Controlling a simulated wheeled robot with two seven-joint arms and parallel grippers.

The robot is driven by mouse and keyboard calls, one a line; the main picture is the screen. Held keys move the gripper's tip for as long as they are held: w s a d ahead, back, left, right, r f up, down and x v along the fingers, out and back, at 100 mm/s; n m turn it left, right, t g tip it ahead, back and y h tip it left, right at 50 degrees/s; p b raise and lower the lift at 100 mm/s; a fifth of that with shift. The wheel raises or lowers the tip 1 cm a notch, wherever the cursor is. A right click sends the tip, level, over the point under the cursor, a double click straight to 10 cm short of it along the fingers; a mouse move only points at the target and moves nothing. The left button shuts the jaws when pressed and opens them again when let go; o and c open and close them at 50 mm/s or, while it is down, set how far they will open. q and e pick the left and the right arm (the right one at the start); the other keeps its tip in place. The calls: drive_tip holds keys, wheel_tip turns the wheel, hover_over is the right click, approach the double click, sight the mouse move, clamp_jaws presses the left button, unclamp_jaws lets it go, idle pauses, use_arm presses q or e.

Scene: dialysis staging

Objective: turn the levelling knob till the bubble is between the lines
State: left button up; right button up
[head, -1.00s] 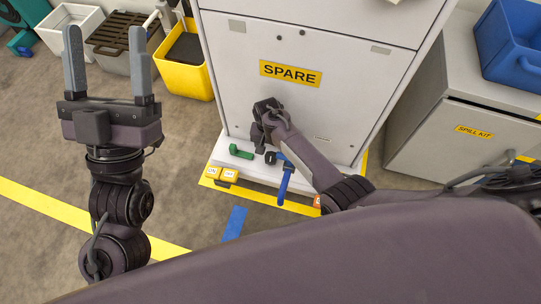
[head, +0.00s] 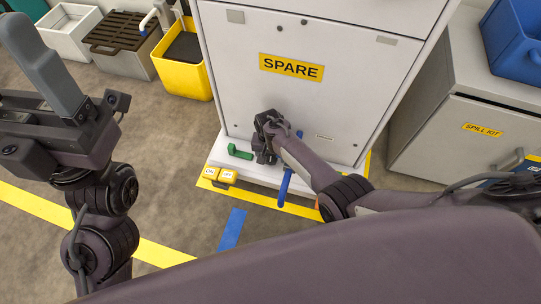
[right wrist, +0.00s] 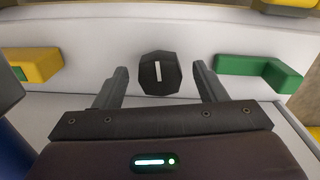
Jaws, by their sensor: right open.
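The black faceted knob (right wrist: 158,73) with a white line on its face shows in the right wrist view, on a white panel. The white line stands nearly upright. My right gripper (right wrist: 160,86) is open, one finger on each side of the knob, with a visible gap on both sides. In the head view my right gripper (head: 266,137) is low at the front of the white SPARE cabinet (head: 340,110) and hides the knob. I cannot make out the bubble or its lines. My left gripper (head: 42,62) is raised at the left edge, partly out of frame, its visible finger standing clear.
A green handle (head: 239,152) sits beside my right gripper, and a blue bar (head: 285,186) sticks out in front. In the right wrist view a yellow handle (right wrist: 34,65) is left of the knob. Yellow blocks (head: 219,175) lie at the base. A yellow bin (head: 184,75) stands behind left.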

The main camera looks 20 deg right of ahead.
drive_tip(key=c, duration=1)
drive_tip(key=shift+r+n+p, duration=0.2)
drive_tip(key=shift+n+p, duration=0.25)
drive_tip(key=shift+n, duration=0.15)
drive_tip(key=shift+f, duration=0.15)
drive_tip(key=o, duration=1)
